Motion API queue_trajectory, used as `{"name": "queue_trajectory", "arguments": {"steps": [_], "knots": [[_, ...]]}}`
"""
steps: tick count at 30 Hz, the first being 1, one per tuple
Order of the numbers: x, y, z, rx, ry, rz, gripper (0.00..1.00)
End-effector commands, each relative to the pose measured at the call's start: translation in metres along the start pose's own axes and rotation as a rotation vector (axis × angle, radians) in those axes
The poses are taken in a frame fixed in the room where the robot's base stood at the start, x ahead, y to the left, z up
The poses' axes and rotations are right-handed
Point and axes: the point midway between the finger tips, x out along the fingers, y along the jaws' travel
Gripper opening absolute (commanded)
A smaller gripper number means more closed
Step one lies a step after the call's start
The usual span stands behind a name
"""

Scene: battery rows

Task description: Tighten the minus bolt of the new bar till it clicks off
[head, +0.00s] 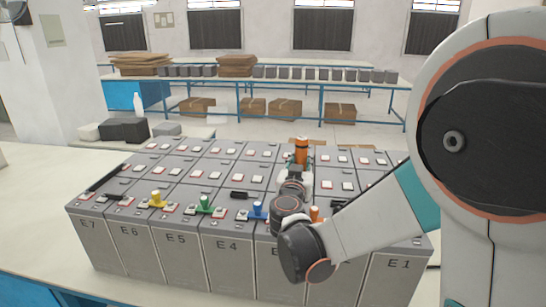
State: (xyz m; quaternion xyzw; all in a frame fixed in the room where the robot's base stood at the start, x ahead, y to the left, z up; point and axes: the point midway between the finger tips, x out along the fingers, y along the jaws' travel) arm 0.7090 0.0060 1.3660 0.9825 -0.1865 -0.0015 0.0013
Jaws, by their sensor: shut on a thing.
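My gripper (299,168) is over the battery block, shut on an upright tool with an orange body (301,147). The tool's lower end is hidden behind the gripper, so I cannot tell whether it touches a bolt. Grey batteries (226,246) stand in rows, with pale square terminals on top. A short dark bar (240,195) lies on top near E4. Which bar is new and which bolt is minus cannot be made out.
Yellow (157,199), green (205,205), blue (257,211) and orange (315,214) fittings stand along the front row. A long dark strip (105,178) lies at the left edge. My arm covers the front right. The pale bench is clear at left.

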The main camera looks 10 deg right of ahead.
Motion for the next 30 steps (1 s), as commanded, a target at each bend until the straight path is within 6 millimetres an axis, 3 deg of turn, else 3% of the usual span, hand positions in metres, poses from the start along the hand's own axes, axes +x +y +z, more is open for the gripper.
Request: {"name": "queue_trajectory", "arguments": {"steps": [17, 30], "knots": [[-0.001, 0.005, 0.001, 0.000, 0.000, 0.005, 0.00], [-0.001, 0.005, 0.028, 0.000, 0.000, 0.005, 0.00]]}}
